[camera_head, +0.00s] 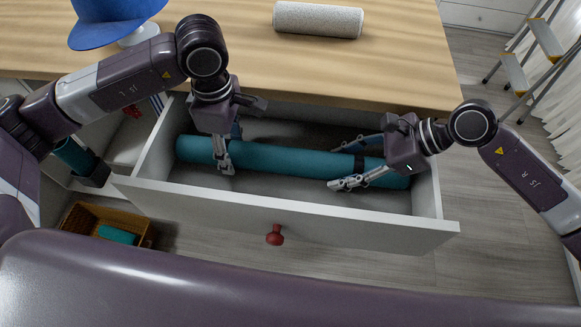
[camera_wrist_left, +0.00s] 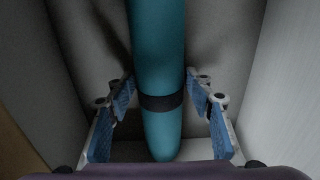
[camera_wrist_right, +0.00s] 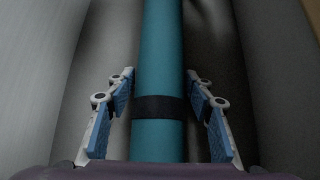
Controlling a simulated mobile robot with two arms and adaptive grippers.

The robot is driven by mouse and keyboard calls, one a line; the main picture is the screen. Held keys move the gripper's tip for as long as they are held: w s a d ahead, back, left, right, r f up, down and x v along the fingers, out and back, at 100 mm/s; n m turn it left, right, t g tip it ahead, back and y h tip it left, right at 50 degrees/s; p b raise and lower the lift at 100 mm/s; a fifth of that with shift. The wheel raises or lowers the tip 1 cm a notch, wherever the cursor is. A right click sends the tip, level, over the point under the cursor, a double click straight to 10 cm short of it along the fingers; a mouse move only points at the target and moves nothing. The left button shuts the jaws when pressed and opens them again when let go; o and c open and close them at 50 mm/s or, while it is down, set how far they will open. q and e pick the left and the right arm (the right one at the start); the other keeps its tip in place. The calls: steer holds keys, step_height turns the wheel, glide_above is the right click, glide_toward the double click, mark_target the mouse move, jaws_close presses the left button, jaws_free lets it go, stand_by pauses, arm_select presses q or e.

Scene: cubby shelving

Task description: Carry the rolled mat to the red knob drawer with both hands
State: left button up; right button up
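The teal rolled mat (camera_head: 282,159) lies lengthwise inside the open white drawer (camera_head: 330,219) with the red knob (camera_head: 275,235). A dark strap shows around the mat in each wrist view. My left gripper (camera_head: 226,150) is over the mat's left part, and its open fingers stand on either side of the mat in the left wrist view (camera_wrist_left: 160,98). My right gripper (camera_head: 352,165) is over the mat's right part, with its fingers open on either side, apart from the mat, in the right wrist view (camera_wrist_right: 158,92).
A wooden top (camera_head: 400,60) sits behind the drawer, holding a grey-white roll (camera_head: 318,19) and a blue cap (camera_head: 112,22) on a white stand. A wicker basket (camera_head: 80,218) with a teal item is on the floor at left. A stepladder (camera_head: 545,45) stands at right.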

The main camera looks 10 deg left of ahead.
arm_select(q)
steer(key=shift+o, duration=0.7)
arm_select(e)
steer(key=shift+o, duration=0.6)
arm_select(q)
steer(key=shift+r, duration=0.1)
step_height(320, 180, up, 12)
steer(key=shift+f, duration=0.2)
steer(key=shift+r, duration=0.1)
arm_select(e)
steer(key=shift+d+r, duration=0.15)
steer(key=v, duration=1.1)
steer(key=shift+d+r, duration=0.2)
arm_select(q)
steer(key=shift+r, duration=0.1)
